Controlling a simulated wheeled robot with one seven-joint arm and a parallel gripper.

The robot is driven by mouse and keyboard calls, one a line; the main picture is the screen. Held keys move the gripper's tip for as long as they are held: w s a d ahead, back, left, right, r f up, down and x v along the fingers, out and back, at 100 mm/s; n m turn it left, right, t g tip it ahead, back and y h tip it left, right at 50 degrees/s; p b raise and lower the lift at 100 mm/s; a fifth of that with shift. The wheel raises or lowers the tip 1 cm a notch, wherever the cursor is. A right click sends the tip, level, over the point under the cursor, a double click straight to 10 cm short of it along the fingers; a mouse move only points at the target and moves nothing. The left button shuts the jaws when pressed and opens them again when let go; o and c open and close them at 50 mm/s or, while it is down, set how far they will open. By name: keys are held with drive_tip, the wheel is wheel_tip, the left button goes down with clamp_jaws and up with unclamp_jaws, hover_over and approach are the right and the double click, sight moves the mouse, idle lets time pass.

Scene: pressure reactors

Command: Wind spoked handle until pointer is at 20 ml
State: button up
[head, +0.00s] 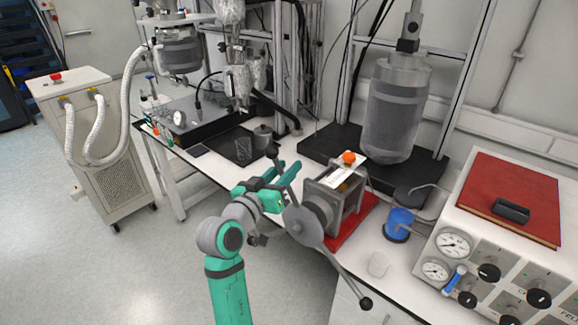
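The spoked handle (304,227) is a grey hub with thin spokes ending in dark knobs. One knob points up-left and another down-right, towards the bench's front edge. The handle sits on the front of a grey framed device (345,190) with a pale plate (335,171) and an orange knob (348,157) on top. I cannot make out a pointer or any ml marks. My teal gripper (286,183) is at the upper-left spoke, just below its knob. Its fingers overlap the spoke in the picture; I cannot tell whether they grip it.
The device stands on a red base (354,222) on the white bench. A blue-banded cup (398,224) and a control box with gauges (453,243) are to its right. The floor (150,270) at left is clear.

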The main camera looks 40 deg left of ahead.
drive_tip(key=shift+w+a, duration=0.1)
drive_tip(key=shift+w, duration=0.85)
clamp_jaws()
